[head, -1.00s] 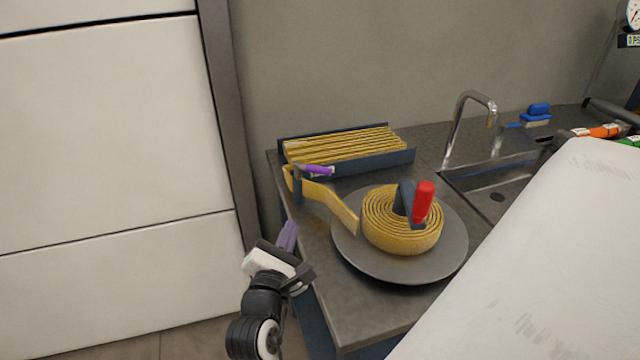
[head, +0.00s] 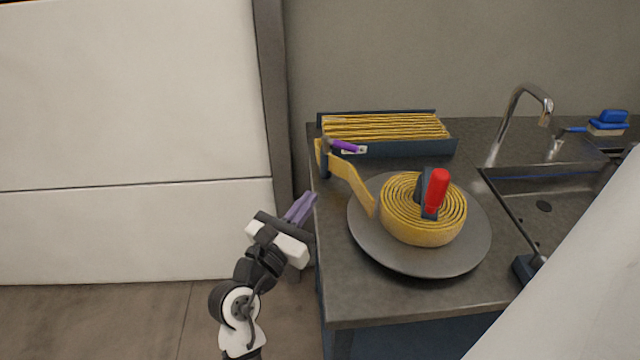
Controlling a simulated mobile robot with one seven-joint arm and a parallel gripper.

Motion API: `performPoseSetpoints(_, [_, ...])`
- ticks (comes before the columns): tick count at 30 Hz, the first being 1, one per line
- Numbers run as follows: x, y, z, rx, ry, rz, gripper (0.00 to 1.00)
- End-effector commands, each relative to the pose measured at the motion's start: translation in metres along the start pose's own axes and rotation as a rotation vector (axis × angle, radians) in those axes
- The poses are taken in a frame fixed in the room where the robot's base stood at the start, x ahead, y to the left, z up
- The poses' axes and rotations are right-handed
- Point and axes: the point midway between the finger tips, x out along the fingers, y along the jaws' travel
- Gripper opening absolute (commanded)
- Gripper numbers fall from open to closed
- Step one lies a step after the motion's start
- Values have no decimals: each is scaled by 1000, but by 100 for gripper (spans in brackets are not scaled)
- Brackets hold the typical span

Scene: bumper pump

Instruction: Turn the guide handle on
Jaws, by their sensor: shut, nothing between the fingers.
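The guide handle appears to be the small purple handle (head: 344,146) beside the dark guide post at the front left of the hose tray. The yellow hose (head: 345,180) runs past that post to a coil (head: 422,212) on a round grey plate. A red knob (head: 437,190) on a dark crank stands upright at the coil's centre. My gripper (head: 302,207), with purple fingers, is left of the counter edge, below and left of the purple handle and apart from it. Its fingers are shut and empty, pointing up and right.
A dark tray (head: 455,147) of folded yellow hose sits at the back of the grey counter (head: 385,298). A tap (head: 520,105), sink (head: 545,200) and blue brush (head: 608,122) are at the right. A pale surface blocks the lower right. Floor is clear at the left.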

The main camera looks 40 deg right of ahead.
Motion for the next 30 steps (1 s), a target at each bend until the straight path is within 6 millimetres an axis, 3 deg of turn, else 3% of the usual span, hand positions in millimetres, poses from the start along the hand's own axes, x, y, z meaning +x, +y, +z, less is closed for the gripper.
performPoseSetpoints(15, [104,-1,2,0,0,-1,0])
performPoseSetpoints(21, [124,0,1,1,1,0,0])
performPoseSetpoints(30, [128,0,0,1,1,1,0])
